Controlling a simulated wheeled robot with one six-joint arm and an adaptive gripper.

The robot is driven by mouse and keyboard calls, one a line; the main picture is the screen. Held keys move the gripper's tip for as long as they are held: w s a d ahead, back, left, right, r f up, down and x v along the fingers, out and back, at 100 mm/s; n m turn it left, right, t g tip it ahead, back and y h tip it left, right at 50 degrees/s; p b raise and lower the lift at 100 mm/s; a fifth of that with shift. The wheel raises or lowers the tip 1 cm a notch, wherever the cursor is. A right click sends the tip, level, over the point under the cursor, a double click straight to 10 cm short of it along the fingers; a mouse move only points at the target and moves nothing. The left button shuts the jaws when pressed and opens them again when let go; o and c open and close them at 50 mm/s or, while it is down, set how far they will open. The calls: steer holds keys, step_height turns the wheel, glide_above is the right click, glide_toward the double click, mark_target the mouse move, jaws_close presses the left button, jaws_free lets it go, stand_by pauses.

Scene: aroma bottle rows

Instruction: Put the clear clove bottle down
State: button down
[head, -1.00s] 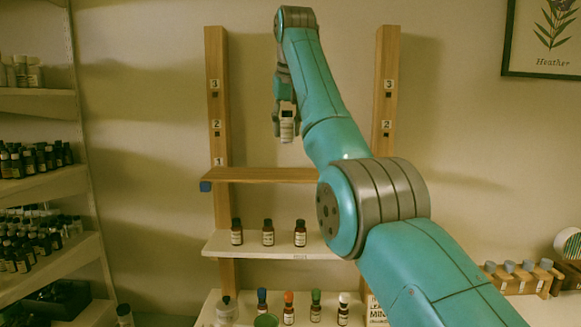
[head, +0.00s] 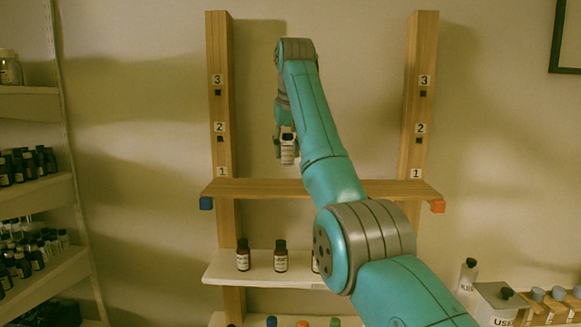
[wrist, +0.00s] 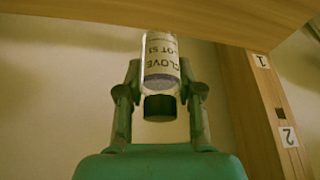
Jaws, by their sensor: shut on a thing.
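The clear clove bottle (wrist: 161,70) has a dark cap and a white label reading CLOVE. My gripper (wrist: 160,100) is shut on it, one finger on each side near the cap. In the head view my gripper (head: 287,140) holds the bottle (head: 288,157) upright just above the wooden shelf board (head: 250,188), left of the board's middle. A small gap shows between bottle and board there. The wrist picture is inverted, with the board (wrist: 190,15) along its top edge by the bottle's base. Whether they touch cannot be told from the wrist view.
Numbered posts stand at the left (head: 219,100) and right (head: 420,100) of the board. Brown bottles (head: 280,257) stand on the white shelf below. The visible board top is bare. My arm hides part of the rack.

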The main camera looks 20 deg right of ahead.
mark_target(287, 164)
steer(key=shift+f, duration=2.15)
steer(key=c, duration=0.7)
jaws_free()
steer(key=shift+c, duration=0.2)
